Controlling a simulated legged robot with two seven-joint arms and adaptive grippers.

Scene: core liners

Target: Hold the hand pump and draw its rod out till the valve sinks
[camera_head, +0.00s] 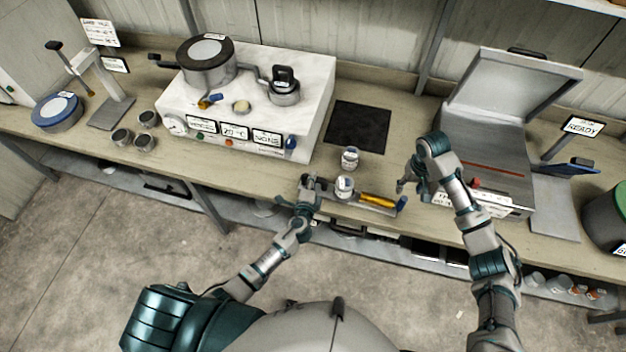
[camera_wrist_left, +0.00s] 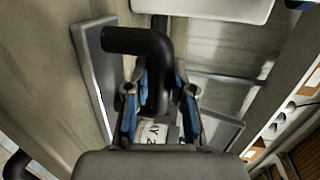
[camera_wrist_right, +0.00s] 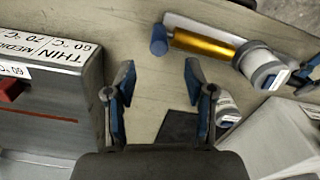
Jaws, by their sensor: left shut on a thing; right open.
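The hand pump (camera_head: 377,201) lies near the front edge of the bench, with a gold barrel, a blue knob (camera_wrist_right: 158,40) at its right end and a white-topped canister (camera_head: 344,187) at its left end. My left gripper (camera_head: 309,188) is at the pump's left end. In the left wrist view its fingers (camera_wrist_left: 160,95) are shut on a bent black handle (camera_wrist_left: 145,42). My right gripper (camera_head: 405,184) is open and empty, just right of the pump and apart from the knob; its open fingers show in the right wrist view (camera_wrist_right: 160,95). I cannot identify the valve.
A second small canister (camera_head: 350,158) stands behind the pump, near a dark mat (camera_head: 357,127). A white heating unit (camera_head: 318,85) with pots stands at the back left. An open-lidded grey machine (camera_head: 490,150) stands to the right.

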